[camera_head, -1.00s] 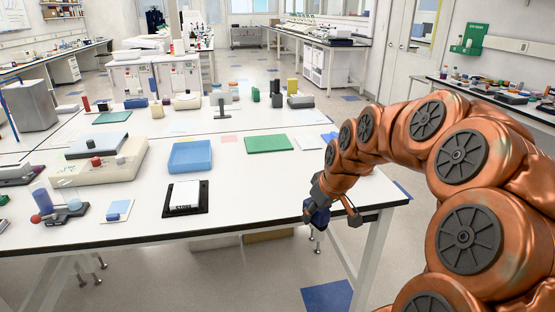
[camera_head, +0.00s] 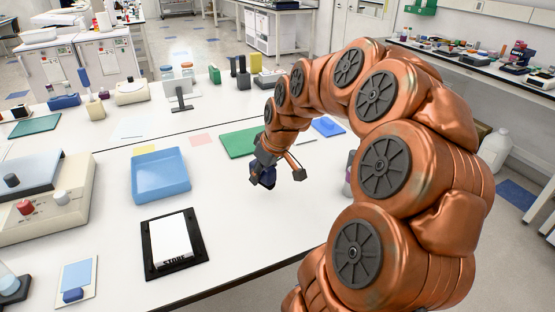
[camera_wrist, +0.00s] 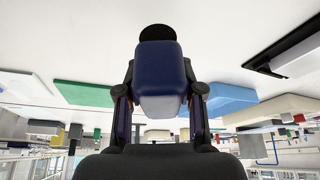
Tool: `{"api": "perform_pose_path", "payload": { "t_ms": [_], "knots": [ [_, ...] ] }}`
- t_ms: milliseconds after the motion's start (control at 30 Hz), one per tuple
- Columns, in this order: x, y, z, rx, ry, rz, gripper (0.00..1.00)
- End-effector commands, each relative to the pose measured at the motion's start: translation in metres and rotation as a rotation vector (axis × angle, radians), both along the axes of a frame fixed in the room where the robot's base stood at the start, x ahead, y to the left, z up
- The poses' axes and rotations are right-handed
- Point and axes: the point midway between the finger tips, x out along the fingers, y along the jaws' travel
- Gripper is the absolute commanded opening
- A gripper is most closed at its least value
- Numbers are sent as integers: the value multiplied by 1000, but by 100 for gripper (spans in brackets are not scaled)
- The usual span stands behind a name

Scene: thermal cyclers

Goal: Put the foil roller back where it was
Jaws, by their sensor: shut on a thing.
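My gripper (camera_head: 263,174) is over the white bench, in front of the green mat (camera_head: 242,141) and right of the blue tray (camera_head: 160,176). In the wrist view it is shut on a dark blue, rounded block with a black round end, which looks like the foil roller (camera_wrist: 160,75). The roller sits between the two fingers and points away from the wrist. In the head view it is small and hard to tell from the dark fingers. A flat blue pad (camera_head: 328,127) lies right of the green mat.
A black frame with a white plate marked STORE (camera_head: 173,243) lies near the front edge. A pale blue pad with a small blue piece (camera_head: 76,282) is at the lower left. A small monitor (camera_head: 180,94) and several bottles stand behind. The white bench in front of my gripper is clear.

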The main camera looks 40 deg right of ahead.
Motion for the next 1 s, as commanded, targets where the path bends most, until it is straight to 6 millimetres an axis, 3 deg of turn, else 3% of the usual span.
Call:
{"api": "perform_pose_path", "payload": {
  "t_ms": [800, 1000],
  "knots": [
    [48, -117, -11, 2, 3, -3, 4],
    [55, -134, -13, 0, 2, -1, 4]
  ]
}}
